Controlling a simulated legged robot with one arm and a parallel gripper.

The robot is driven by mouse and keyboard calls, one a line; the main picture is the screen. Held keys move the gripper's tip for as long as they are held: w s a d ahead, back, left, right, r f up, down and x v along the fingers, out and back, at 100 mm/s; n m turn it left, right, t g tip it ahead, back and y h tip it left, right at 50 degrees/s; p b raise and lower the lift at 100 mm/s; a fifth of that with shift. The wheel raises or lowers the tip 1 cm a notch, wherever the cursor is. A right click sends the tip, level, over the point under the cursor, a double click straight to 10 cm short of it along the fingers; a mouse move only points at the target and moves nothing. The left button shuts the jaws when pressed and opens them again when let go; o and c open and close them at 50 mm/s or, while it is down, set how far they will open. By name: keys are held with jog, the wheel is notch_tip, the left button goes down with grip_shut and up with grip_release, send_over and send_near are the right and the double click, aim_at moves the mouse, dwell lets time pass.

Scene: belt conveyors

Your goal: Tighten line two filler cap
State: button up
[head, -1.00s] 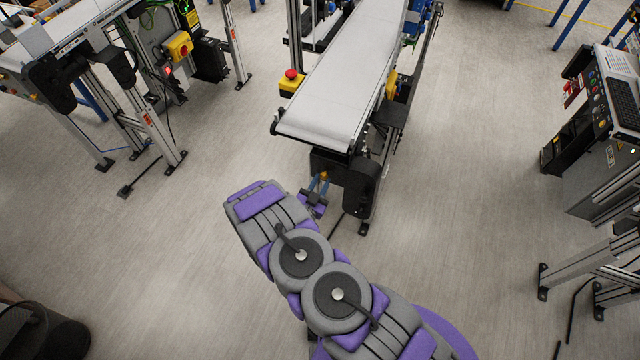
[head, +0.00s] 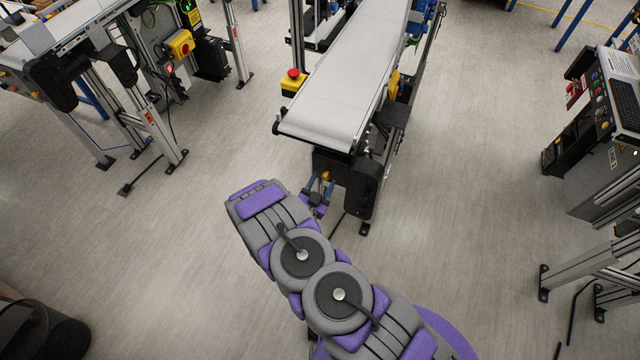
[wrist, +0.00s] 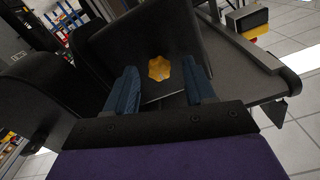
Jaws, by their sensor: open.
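A yellow lobed filler cap (wrist: 159,68) sits on the dark housing under the end of the middle conveyor, shown in the wrist view between and beyond my fingers. In the head view a small yellow-orange spot, the cap (head: 326,176), shows by my fingertips. My gripper (wrist: 160,88) is open, its two blue fingers on either side of the cap in the picture. I cannot tell whether they touch it. The gripper (head: 318,188) also shows in the head view, below the conveyor's near end, partly hidden by my arm.
The middle conveyor belt (head: 345,80) overhangs the housing (head: 362,185). A red emergency stop on a yellow box (head: 293,82) stands at its left. Another conveyor (head: 75,35) is at left, a control console (head: 600,120) at right, a black bin (head: 42,330) at lower left. Open floor lies between.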

jog(key=b+v, duration=1)
jog(key=v, duration=0.7)
jog(key=shift+s, duration=0.15)
jog(key=shift+a, duration=0.15)
